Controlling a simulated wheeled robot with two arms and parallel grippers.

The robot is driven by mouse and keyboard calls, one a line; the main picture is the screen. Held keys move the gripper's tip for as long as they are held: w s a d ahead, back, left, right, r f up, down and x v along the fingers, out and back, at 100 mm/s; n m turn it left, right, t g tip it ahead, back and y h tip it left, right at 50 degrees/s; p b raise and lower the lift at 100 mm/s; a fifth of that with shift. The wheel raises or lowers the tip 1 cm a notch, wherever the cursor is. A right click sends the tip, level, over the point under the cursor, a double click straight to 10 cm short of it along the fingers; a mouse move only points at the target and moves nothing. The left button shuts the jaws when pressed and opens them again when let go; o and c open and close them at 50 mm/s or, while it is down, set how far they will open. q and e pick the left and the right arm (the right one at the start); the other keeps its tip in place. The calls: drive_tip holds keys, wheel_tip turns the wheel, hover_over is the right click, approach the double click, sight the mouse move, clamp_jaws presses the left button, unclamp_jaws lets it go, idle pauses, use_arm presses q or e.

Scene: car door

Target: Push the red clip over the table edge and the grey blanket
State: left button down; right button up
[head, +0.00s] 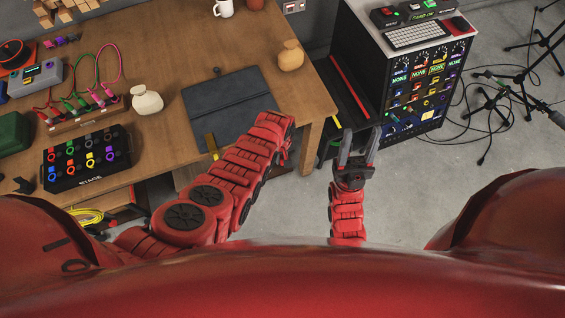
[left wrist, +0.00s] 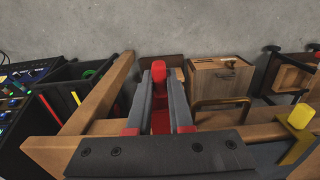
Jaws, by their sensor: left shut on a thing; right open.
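The grey blanket (head: 222,100) lies flat on the wooden table (head: 160,120) near its front edge in the head view. A yellow clip (head: 211,145) sits at the blanket's front edge; it also shows at the right of the left wrist view (left wrist: 300,117). My left gripper (head: 284,153) is by the table's front edge, right of the blanket, mostly hidden by its arm in the head view. In the left wrist view its fingers are shut on the red clip (left wrist: 160,72). My right gripper (head: 357,143) is open and empty right of the table.

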use_arm(q)
drive_tip(key=shift+w+a+f, duration=0.1)
drive_tip(key=shift+w+f, duration=0.1)
drive_tip(key=shift+w, duration=0.2)
drive_tip(key=shift+w+a+r+b, duration=0.15)
drive_tip(key=shift+w+a+b, duration=0.15)
drive_tip(key=shift+w+b, duration=0.55)
drive_tip(key=shift+w+a+b, duration=0.25)
drive_tip(key=shift+w+b, duration=0.4)
drive_tip(key=shift+b, duration=0.35)
drive_tip(key=shift+w+a+b, duration=0.25)
drive_tip(key=shift+w+b, duration=0.5)
drive_tip(key=shift+b, duration=0.25)
drive_tip(key=shift+w+a+b, duration=0.25)
drive_tip(key=shift+w+b, duration=0.5)
drive_tip(key=shift+b, duration=0.25)
drive_tip(key=shift+w+a+b, duration=0.25)
drive_tip(key=shift+w+b, duration=0.5)
drive_tip(key=shift+b, duration=0.25)
drive_tip(key=shift+r, duration=0.1)
drive_tip(key=c, duration=0.7)
unclamp_jaws()
drive_tip(key=shift+c, duration=0.2)
drive_tip(key=shift+r, duration=0.1)
